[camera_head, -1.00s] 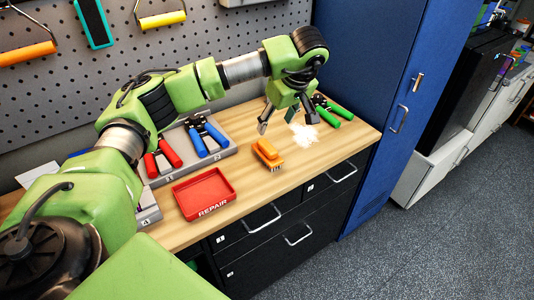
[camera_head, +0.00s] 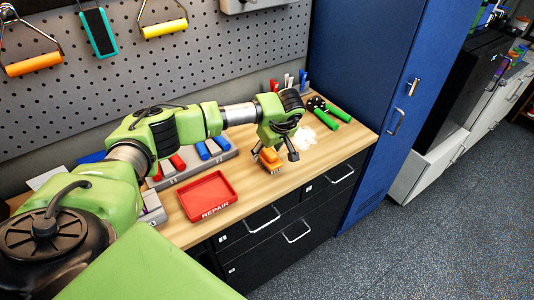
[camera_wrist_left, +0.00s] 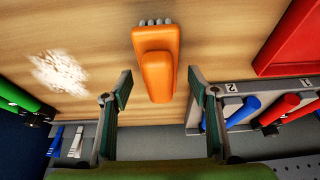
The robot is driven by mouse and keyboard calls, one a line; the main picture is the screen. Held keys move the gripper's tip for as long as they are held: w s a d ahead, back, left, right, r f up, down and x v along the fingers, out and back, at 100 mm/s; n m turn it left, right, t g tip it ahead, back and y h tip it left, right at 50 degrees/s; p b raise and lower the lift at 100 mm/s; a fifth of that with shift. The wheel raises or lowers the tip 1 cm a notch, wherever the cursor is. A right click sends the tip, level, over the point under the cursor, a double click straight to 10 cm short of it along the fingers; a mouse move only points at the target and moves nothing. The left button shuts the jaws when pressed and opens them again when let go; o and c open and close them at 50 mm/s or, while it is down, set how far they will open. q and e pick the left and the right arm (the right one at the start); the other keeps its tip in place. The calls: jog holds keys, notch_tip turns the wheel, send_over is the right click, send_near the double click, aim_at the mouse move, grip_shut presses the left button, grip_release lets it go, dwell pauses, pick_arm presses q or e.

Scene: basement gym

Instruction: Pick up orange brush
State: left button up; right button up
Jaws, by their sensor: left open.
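The orange brush (camera_head: 270,159) lies on the wooden bench top. In the left wrist view the orange brush (camera_wrist_left: 155,62) shows its orange back, with grey bristles at its upper end. My left gripper (camera_head: 273,152) is over the brush, partly hiding it in the head view. In the left wrist view my left gripper (camera_wrist_left: 160,92) is open, with one finger on each side of the brush's near end and gaps between. I cannot tell its exact height above the bench. My right gripper is in neither view.
A red tray (camera_head: 208,195) marked REPAIR lies left of the brush. A grey rack (camera_head: 222,156) with red- and blue-handled grips stands behind. A pale powder patch (camera_head: 304,138) and green-handled grips (camera_head: 328,113) lie right. A blue locker (camera_head: 360,60) borders the bench.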

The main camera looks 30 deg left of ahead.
pick_arm(q)
jog(key=c, duration=1.2)
jog(key=shift+c, duration=0.2)
jog(key=shift+w, duration=0.1)
